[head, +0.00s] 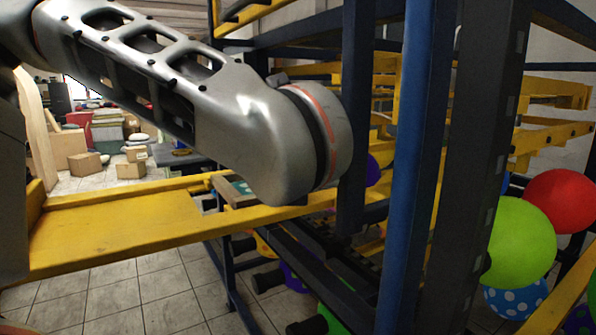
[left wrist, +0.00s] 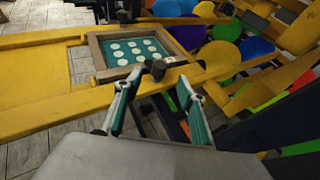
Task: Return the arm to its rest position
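My left arm (head: 170,75) reaches in from the left of the head view, and its rounded joint hides its gripper there. In the left wrist view my left gripper (left wrist: 158,82) has its two teal-padded fingers apart, with nothing visible held between them. Beyond the fingertips, a small black knob (left wrist: 158,69) sits at the near edge of a wooden-framed teal screen with white dots (left wrist: 137,50). I cannot tell how far the fingers are from the knob. The screen (head: 236,191) is partly hidden by my arm in the head view. My right gripper is out of view.
A yellow table (head: 115,228) spans the left and joins the screen. A blue and yellow metal frame (head: 408,150) stands close to my arm on the right. Boxes (head: 85,164) stand far back.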

